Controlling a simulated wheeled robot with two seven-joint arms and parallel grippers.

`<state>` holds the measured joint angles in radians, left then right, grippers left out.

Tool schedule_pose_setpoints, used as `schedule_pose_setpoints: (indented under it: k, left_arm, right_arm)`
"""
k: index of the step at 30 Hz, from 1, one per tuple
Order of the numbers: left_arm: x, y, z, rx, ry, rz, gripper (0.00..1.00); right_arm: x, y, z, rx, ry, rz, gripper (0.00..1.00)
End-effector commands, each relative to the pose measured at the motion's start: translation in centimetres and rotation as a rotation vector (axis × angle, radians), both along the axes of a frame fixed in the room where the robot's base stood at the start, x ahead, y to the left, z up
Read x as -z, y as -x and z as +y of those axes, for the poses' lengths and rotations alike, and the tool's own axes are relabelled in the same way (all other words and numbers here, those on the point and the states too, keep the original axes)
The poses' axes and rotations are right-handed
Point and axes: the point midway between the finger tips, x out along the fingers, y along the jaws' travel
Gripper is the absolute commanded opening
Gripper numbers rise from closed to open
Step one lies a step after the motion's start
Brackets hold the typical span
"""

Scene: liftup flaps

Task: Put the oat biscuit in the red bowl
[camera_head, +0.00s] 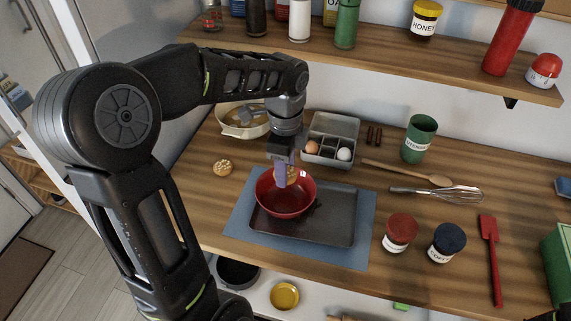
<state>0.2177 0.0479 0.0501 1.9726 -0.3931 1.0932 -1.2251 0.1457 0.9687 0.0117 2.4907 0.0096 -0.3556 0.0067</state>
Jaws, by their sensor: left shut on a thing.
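The red bowl (298,206) stands upright on a dark tray, toward its left end. I cannot tell whether the biscuit touches the bowl. Another round, light brown biscuit (222,168) lies on the wooden counter left of the bowl.
The dark tray (335,222) lies on a blue mat (240,222). Behind are an egg box (345,129) and a cream pot (227,116). Red-lidded (401,231) and dark-lidded (447,243) jars stand right of the tray. A shelf (380,58) with jars and bottles overhangs the back.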

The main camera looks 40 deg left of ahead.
Motion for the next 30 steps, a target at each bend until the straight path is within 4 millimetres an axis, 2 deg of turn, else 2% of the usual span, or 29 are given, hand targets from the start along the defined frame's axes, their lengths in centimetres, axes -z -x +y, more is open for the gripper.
schedule_pose_setpoints:
  k: [1, 12, 18, 29, 30]
  left_arm:
    - [1.3, 0.0, 0.0, 0.000, 0.000, 0.001, 0.10]
    - [5.6, 0.0, 0.0, 0.000, 0.000, 0.000, 0.10]
    - [6.6, 0.0, 0.0, 0.000, 0.000, 0.000, 0.10]
    - [6.7, 0.0, 0.0, 0.000, 0.000, 0.000, 0.10]
    - [6.7, 0.0, 0.0, 0.000, 0.000, 0.000, 0.50]
  right_arm:
    - [1.1, -0.1, 0.0, 0.000, -0.002, -0.003, 0.36]
    - [4.2, -0.5, 0.2, -0.005, -0.012, -0.017, 0.36]
    - [4.8, -0.7, 0.3, -0.006, -0.014, -0.020, 0.36]
    - [4.8, -0.7, 0.3, -0.006, -0.014, -0.021, 0.36]
    - [4.8, -0.7, 0.3, -0.006, -0.014, -0.021, 0.36]
